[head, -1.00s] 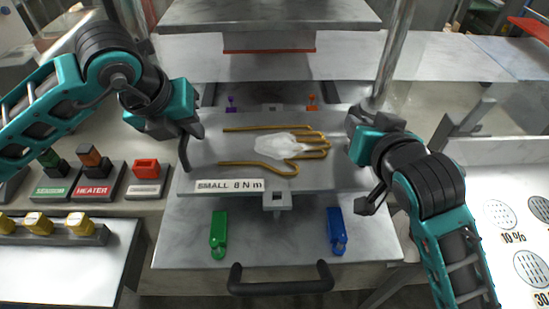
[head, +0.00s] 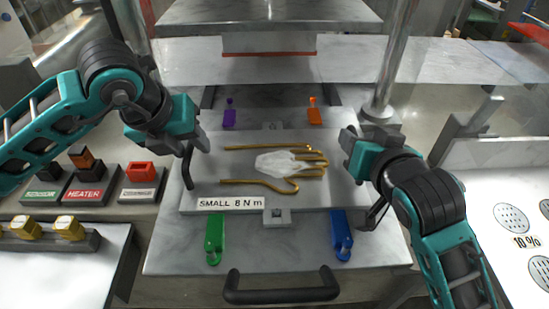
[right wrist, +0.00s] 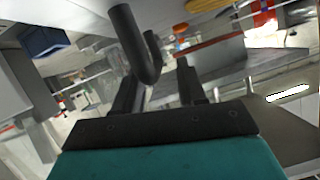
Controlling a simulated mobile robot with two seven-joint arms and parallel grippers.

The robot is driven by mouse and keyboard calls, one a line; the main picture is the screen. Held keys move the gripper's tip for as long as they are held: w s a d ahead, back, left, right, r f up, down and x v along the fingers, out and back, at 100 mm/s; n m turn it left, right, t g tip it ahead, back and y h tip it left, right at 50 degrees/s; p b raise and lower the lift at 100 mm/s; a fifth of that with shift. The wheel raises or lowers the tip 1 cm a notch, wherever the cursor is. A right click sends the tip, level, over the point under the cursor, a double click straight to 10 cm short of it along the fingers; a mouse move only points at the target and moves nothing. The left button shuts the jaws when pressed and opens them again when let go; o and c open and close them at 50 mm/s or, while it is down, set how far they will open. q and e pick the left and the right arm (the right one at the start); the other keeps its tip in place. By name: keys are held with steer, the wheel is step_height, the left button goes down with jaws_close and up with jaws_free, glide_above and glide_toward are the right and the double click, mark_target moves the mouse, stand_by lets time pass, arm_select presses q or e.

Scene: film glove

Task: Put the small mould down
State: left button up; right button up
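The small mould (head: 215,172) is a flat grey plate with a brass hand-shaped outline and a whitish film on it. Its label reads "SMALL 8 N m". It lies level over the larger grey press plate (head: 275,255); whether a thin gap is left under it I cannot tell. My left gripper (head: 196,146) is at the mould's left edge, by a black handle (head: 187,168); its fingers are largely hidden. My right gripper (head: 352,146) is at the right edge. In the right wrist view its fingers (right wrist: 160,90) stand apart, with a curved black handle (right wrist: 145,70) by the left finger.
Purple (head: 229,112), orange (head: 313,110), green (head: 215,238) and blue (head: 341,236) clamps stand around the mould. A steel post (head: 390,65) rises at the right. A black bar handle (head: 282,290) is in front. A button panel (head: 88,185) is at the left.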

steer(key=shift+r, duration=0.15)
arm_select(q)
steer(key=v, duration=1.2)
arm_select(e)
step_height(320, 180, up, 10)
steer(key=shift+f, duration=0.15)
stand_by(0.3)
